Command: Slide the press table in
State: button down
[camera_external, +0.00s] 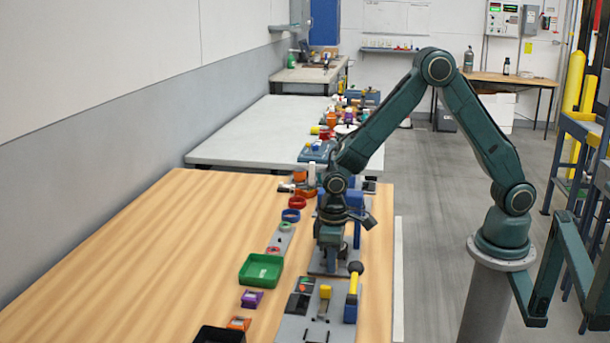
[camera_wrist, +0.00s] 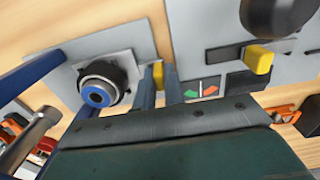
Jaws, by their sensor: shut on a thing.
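My gripper (camera_external: 328,262) points down at the blue press (camera_external: 353,202) near the right side of the wooden bench. In the wrist view my gripper (camera_wrist: 160,88) is shut on a yellow handle (camera_wrist: 158,74), which shows between the two fingers. Just left of the fingers, a round black part with a blue ring (camera_wrist: 97,92) sits on a light grey plate (camera_wrist: 135,42); it may be the press table, but I cannot tell for sure. Blue bars of the press frame (camera_wrist: 35,76) show at the left. My wrist hides much of the press in the external view.
A green bin (camera_external: 261,270) stands to the left. The bench's left part is clear.

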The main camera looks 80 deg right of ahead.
jog(key=shift+d, duration=0.75)
jog(key=c, duration=1.5)
grip_release()
notch_tip(320, 180, up, 14)
jog(key=shift+f, duration=0.1)
jog(key=shift+o, duration=0.6)
